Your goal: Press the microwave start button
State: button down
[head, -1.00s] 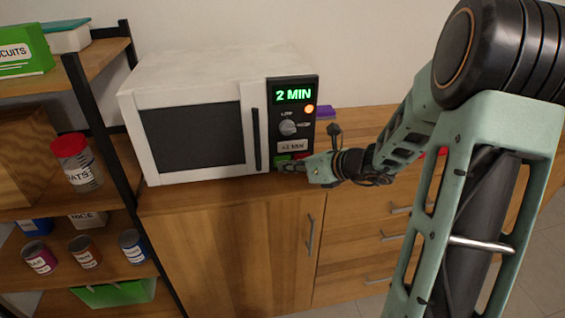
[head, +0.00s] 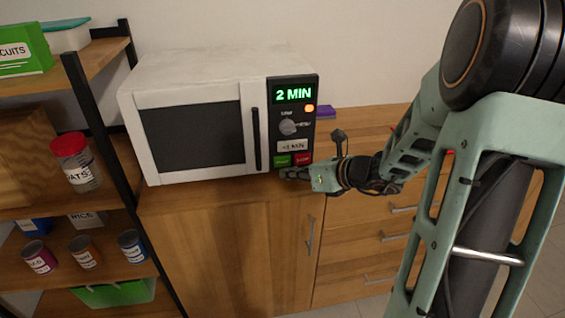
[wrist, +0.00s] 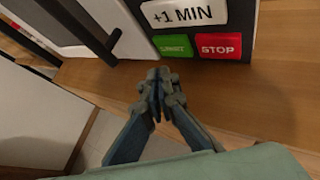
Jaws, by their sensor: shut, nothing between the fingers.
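The white microwave (head: 200,85) stands on the wooden counter with its door shut. Its display reads 2 MIN, and an orange light glows below it. The green start button (head: 282,160) is at the bottom of the control panel, left of the red stop button (head: 303,159). In the wrist view the start button (wrist: 173,46) is just beyond the fingertips, with the stop button (wrist: 219,46) to its right. My gripper (head: 287,174) is shut and empty, just below and in front of the start button. In the wrist view my gripper (wrist: 160,76) appears apart from the panel.
The +1 MIN button (wrist: 183,13) is directly above the start button. The microwave's black door handle (head: 256,138) is left of the panel. A shelf with cans and jars (head: 75,160) stands at the left. The counter (wrist: 260,95) before the panel is clear.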

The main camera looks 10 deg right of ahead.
jog(key=s, duration=0.3)
jog(key=shift+s, duration=0.35)
dwell(0.4)
